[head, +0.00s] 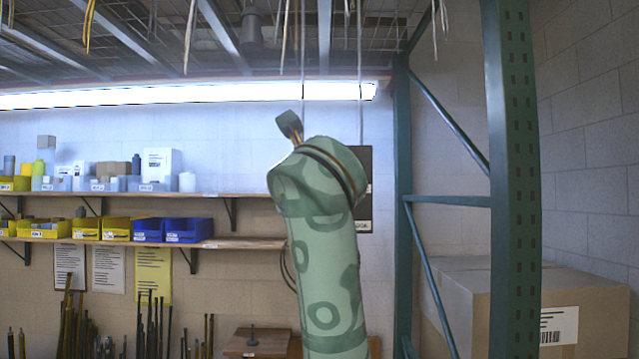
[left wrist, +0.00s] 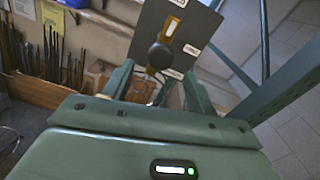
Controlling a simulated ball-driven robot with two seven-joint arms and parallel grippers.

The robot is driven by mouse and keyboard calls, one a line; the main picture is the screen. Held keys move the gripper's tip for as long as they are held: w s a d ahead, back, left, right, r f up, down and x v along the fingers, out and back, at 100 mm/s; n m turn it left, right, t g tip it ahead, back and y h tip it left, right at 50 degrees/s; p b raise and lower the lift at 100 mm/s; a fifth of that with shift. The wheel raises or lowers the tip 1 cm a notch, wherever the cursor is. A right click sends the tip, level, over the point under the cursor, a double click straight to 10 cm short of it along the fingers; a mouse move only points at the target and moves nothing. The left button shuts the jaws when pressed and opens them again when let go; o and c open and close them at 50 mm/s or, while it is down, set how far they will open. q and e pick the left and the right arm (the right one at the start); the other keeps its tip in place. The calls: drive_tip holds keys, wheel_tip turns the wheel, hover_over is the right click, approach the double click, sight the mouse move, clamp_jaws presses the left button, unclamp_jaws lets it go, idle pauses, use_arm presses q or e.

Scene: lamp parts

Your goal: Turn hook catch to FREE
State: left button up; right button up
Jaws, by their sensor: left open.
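The hook catch shows in the left wrist view as a dark panel (left wrist: 208,30) with a round black knob (left wrist: 160,56) and a yellowish bar (left wrist: 174,27) running up and slightly right from it. Small white labels sit on the panel; their words are too small to read. My left gripper (left wrist: 157,84) is open, its two fingers on either side of the knob in the picture; I cannot tell whether they touch it. In the head view the panel (head: 366,205) is mostly hidden behind my patterned green arm. My right gripper is in neither view.
A green metal rack post (head: 513,180) stands right of the panel, with a large cardboard box (head: 580,305) behind it. Shelves with yellow and blue bins (head: 187,230) line the wall at left. Dark rods (head: 75,325) stand below them. Wires hang from above.

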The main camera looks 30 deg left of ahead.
use_arm(q)
drive_tip(key=p+x, duration=0.2)
drive_tip(key=x, duration=0.6)
drive_tip(key=shift+w+a, duration=0.1)
drive_tip(key=c, duration=1)
